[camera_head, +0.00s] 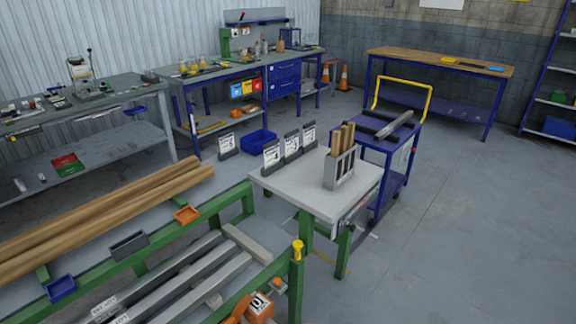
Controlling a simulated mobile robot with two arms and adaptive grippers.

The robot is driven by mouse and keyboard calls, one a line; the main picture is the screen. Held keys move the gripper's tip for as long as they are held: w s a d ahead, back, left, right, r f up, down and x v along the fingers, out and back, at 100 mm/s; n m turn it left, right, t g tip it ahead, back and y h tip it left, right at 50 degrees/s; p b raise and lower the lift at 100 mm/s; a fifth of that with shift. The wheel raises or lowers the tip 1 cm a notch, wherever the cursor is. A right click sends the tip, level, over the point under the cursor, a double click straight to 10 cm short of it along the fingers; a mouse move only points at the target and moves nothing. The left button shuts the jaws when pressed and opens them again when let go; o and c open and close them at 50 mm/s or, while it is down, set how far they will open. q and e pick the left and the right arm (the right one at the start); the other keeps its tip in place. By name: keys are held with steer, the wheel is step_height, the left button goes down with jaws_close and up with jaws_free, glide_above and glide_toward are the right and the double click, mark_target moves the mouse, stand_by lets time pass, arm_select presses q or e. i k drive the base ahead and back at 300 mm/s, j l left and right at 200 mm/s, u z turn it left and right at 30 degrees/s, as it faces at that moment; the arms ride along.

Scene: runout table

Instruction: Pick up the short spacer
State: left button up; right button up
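A grey rack (341,180) holds several upright wooden sticks (343,137) on a small white-topped table (310,196). The sticks stand close together and differ somewhat in height. I cannot tell for certain which piece is the short spacer. A short, pale block (247,243) lies on the green frame near several long grey bars (195,283). Neither of my grippers shows in the head view.
Label stands (291,146) line the white table's back edge. A blue cart (386,150) with a yellow handle stands behind it. Long wooden beams (110,215) lie on the green frame (145,248) at left. The floor (470,230) at right is clear.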

mark_target(344, 128)
steer(key=i+l+u, duration=0.15)
steer(key=u, duration=0.35)
steer(key=i+l+u, duration=0.1)
steer(key=l+u, duration=0.7)
steer(key=u, duration=0.15)
